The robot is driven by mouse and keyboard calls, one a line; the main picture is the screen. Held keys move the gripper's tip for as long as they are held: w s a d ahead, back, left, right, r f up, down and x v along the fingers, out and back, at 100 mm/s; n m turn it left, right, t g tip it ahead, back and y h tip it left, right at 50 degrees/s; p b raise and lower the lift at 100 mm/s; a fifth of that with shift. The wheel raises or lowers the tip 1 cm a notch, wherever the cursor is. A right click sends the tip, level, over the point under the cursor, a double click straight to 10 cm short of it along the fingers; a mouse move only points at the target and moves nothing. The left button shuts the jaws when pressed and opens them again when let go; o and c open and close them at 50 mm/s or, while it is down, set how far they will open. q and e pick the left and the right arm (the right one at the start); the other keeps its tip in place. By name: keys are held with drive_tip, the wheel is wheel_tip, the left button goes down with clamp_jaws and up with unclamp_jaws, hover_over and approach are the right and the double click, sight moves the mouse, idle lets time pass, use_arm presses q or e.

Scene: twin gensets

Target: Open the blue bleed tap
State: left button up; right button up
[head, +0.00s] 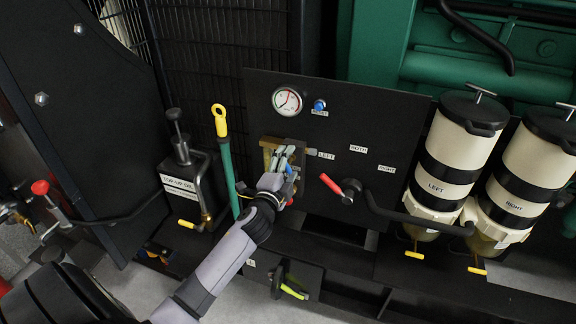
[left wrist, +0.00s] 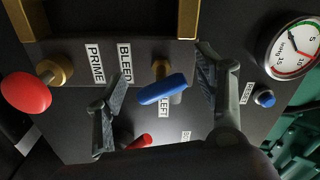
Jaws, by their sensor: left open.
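The blue bleed tap (left wrist: 163,89) shows in the left wrist view as a blue lever handle on a brass stem, near the BLEED label (left wrist: 125,64). My left gripper (left wrist: 160,70) is open, with one finger on each side of the blue handle. I see a gap between the handle and each finger, but cannot tell the depth exactly. My right gripper is not in view.
A red knob (left wrist: 25,93) sits by the PRIME label.

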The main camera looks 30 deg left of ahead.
use_arm(q)
drive_tip(key=shift+s, duration=0.1)
drive_tip(key=v, duration=1.2)
